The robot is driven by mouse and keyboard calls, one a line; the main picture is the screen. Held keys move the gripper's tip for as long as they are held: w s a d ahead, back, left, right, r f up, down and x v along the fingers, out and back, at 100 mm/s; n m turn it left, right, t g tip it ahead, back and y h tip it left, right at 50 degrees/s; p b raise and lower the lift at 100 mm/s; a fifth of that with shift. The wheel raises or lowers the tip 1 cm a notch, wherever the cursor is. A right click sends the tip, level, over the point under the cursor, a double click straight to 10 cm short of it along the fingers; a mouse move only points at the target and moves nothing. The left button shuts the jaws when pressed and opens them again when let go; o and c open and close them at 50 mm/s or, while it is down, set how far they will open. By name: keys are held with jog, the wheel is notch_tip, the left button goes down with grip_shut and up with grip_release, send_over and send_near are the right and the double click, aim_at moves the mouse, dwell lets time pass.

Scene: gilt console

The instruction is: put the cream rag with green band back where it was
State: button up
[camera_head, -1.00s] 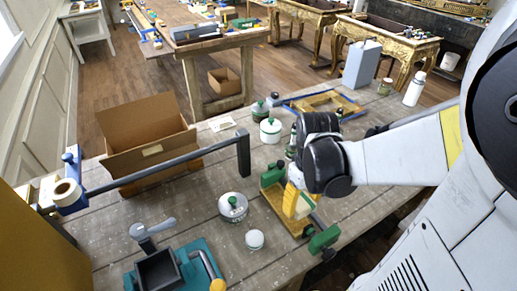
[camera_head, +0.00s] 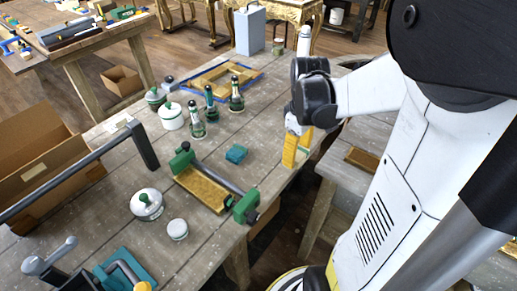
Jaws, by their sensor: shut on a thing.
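My gripper (camera_head: 296,154) points down, with its yellow fingers close together, near the right edge of the workbench (camera_head: 185,262). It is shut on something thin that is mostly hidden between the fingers. I take this to be the cream rag, but I cannot make out its green band. No other cream rag shows on the bench. The gripper is to the right of a small teal folded cloth (camera_head: 236,153) and of a green-ended clamp on a wooden board (camera_head: 203,188). I cannot tell how high it is above the bench.
Dark green bottles (camera_head: 236,95) and a white pot with a green lid (camera_head: 172,117) stand behind the clamp. A lidded tin (camera_head: 147,204) and a white jar (camera_head: 177,229) are in front. An open cardboard box (camera_head: 40,160) stands left. A second table (camera_head: 350,190) adjoins the right.

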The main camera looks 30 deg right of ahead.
jog(key=b, duration=0.3)
send_over(260, 170)
notch_tip(260, 170, down, 7)
jog(key=shift+r, duration=0.15)
jog(key=shift+f+b, duration=1.05)
jog(key=shift+f, duration=0.9)
jog(key=shift+f, duration=0.2)
jog(key=o, duration=1.4)
jog(key=shift+c, duration=0.2)
jog(key=shift+r, duration=0.1)
